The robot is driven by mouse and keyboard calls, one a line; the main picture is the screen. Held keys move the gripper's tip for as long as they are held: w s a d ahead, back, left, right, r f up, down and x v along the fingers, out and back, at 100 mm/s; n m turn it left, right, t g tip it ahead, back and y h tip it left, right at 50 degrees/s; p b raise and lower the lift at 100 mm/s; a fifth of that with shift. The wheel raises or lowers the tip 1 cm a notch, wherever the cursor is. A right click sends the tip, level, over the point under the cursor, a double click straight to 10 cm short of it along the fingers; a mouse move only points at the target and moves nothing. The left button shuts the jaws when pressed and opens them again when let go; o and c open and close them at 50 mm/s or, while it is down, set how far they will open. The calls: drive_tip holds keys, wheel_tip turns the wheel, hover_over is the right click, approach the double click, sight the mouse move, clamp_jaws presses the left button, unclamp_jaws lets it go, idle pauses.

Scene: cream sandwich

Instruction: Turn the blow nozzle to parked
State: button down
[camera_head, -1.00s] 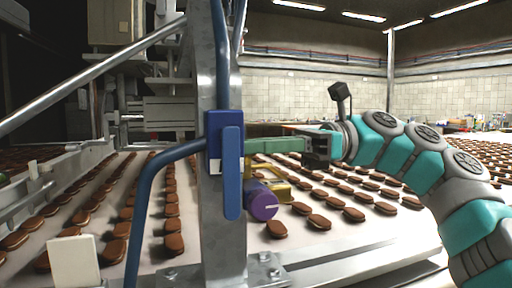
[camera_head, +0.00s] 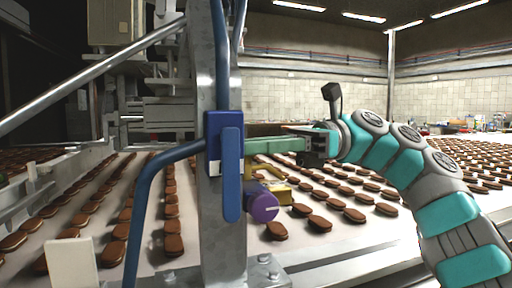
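A purple round knob (camera_head: 263,207) with a pale line on its face sits low beside the steel post, on a yellow fitting (camera_head: 278,190). A blue box with a blue lever (camera_head: 231,173) is on the post, with a blue hose (camera_head: 150,190) beside it. I cannot tell for certain which of these parts is the blow nozzle. My gripper (camera_head: 314,147) is at the end of the teal arm, right of the post and above the knob. A green bar (camera_head: 272,146) spans from the gripper toward the post. The fingertips are not clear, so their opening and any contact are hidden.
A pale conveyor belt (camera_head: 330,240) carries rows of brown sandwich biscuits (camera_head: 319,222) on both sides of the post. The steel post (camera_head: 222,245) and a slanted steel bar (camera_head: 90,80) stand close in front. Open air lies above my arm.

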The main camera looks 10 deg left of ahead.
drive_tip(key=shift+s+d+r+n+g, duration=0.1)
drive_tip(key=shift+s+r+n+g, duration=0.15)
drive_tip(key=shift+s+n+g, duration=0.05)
drive_tip(key=shift+w+a+f+g+h, duration=0.2)
drive_tip(key=shift+w+f+g+h, duration=0.15)
drive_tip(key=shift+f, duration=0.15)
drive_tip(key=c, duration=1)
unclamp_jaws()
drive_tip(key=shift+w, duration=0.15)
drive_tip(key=shift+o, duration=0.2)
drive_tip(key=shift+r, duration=0.1)
drive_tip(key=shift+s+d+r+t, duration=0.2)
drive_tip(key=shift+s+r+t, duration=0.1)
drive_tip(key=shift+s+t, duration=0.3)
drive_tip(key=shift+a+y, duration=0.1)
drive_tip(key=shift+y, duration=0.35)
